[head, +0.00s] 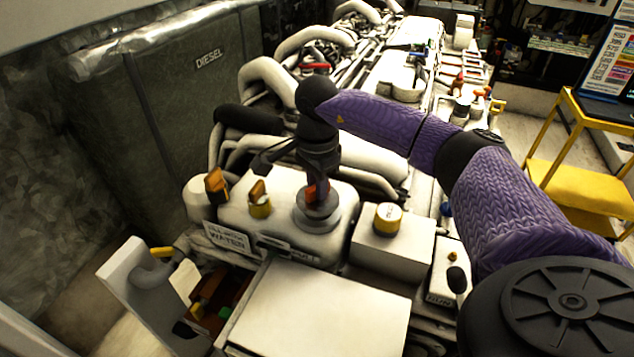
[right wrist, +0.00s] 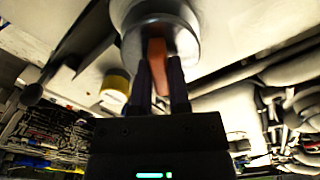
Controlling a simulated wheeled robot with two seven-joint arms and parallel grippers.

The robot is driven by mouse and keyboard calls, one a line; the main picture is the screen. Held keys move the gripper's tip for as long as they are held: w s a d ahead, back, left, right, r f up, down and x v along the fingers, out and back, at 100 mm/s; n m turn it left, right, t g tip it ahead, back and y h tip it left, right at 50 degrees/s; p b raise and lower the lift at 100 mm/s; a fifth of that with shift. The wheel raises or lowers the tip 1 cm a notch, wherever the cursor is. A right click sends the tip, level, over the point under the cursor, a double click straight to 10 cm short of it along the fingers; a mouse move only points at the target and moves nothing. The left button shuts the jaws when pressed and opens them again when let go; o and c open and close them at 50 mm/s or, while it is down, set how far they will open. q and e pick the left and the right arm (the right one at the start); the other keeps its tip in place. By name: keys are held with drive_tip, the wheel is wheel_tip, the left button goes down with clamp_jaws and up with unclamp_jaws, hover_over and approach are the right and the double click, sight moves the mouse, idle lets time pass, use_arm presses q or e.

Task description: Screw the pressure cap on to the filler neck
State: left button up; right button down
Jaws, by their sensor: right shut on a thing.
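The pressure cap shows as a grey disc with an orange-red grip bar (right wrist: 157,62) in the right wrist view. In the head view its orange-red bar (head: 310,194) shows above a round grey rim. My right gripper (head: 318,190) points down at it from above, with its two dark fingers (right wrist: 164,85) shut on the bar, one on each side. The filler neck (head: 318,222) is the pale round collar on top of the white water tank (head: 230,212), directly under the cap. The cap covers its opening, and I cannot tell whether the threads engage. My left gripper is not in view.
A black lever (head: 272,157) sits close to my right gripper's left. White pipes (head: 265,80) crowd behind. A flat white cover (head: 318,308) lies in front.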

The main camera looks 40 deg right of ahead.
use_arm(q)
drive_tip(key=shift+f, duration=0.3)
use_arm(e)
drive_tip(key=shift+f, duration=0.4)
use_arm(q)
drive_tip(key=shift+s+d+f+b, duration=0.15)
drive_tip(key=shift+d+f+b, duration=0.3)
drive_tip(key=shift+b, duration=0.25)
use_arm(e)
drive_tip(key=shift+f, duration=0.75)
drive_tip(key=c, duration=0.5)
unclamp_jaws()
wheel_tip(320, 180, up, 9)
drive_tip(key=shift+p, duration=0.55)
drive_tip(key=shift+r, duration=0.5)
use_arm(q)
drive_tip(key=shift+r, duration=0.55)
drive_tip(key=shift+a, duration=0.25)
